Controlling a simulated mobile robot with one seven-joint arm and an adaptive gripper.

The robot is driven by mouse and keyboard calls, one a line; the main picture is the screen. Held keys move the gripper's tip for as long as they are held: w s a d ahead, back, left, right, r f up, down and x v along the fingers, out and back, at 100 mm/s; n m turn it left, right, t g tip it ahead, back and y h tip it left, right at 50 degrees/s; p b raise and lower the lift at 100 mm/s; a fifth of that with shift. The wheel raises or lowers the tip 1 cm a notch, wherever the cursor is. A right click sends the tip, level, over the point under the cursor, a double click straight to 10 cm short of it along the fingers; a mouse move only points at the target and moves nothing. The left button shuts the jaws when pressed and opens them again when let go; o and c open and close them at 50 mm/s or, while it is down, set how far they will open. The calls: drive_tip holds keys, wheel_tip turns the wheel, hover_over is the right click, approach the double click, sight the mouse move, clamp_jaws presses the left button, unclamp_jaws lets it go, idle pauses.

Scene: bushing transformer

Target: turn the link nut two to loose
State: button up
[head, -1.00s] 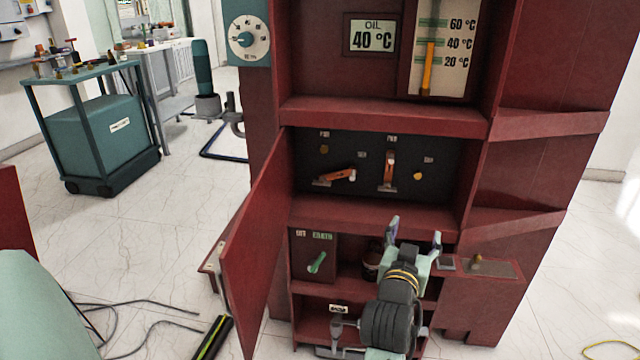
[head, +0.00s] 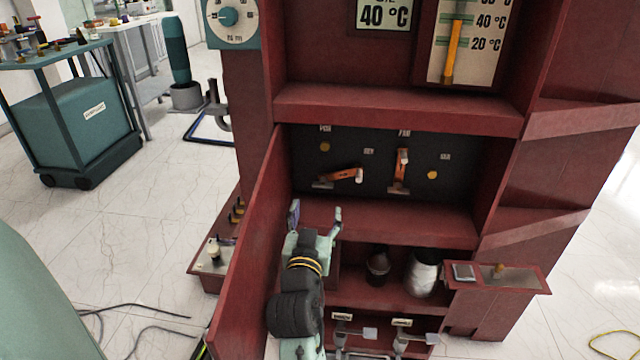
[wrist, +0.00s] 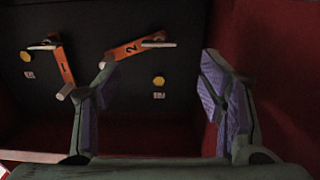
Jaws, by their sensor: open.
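The orange link marked 2 (wrist: 128,49) is on the black panel in the wrist view, beyond my gripper (wrist: 157,82). In the head view the left orange link (head: 344,176) lies nearly level, with a grey metal piece at its left end and a pale piece at its right end. I cannot tell which piece is the nut. The orange link marked 1 (wrist: 64,64) stands steeply beside it; in the head view it is the upright right link (head: 402,166). My gripper (head: 316,217) is open and empty, below and in front of the left link, apart from it.
The open red cabinet door (head: 250,240) stands close on the left of my arm. A red shelf (head: 420,222) runs below the black panel (head: 375,145). A dark container (head: 378,268) and a pale jar (head: 424,275) stand in the lower compartment. Yellow discs dot the panel.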

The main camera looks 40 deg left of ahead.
sight(322, 187)
drive_tip(key=p+x, duration=0.1)
drive_tip(key=x, duration=0.8)
drive_tip(key=shift+w+a, duration=0.1)
drive_tip(key=shift+w, duration=0.3)
drive_tip(key=shift+c, duration=0.5)
drive_tip(key=shift+p, duration=0.3)
drive_tip(key=c, duration=1.1)
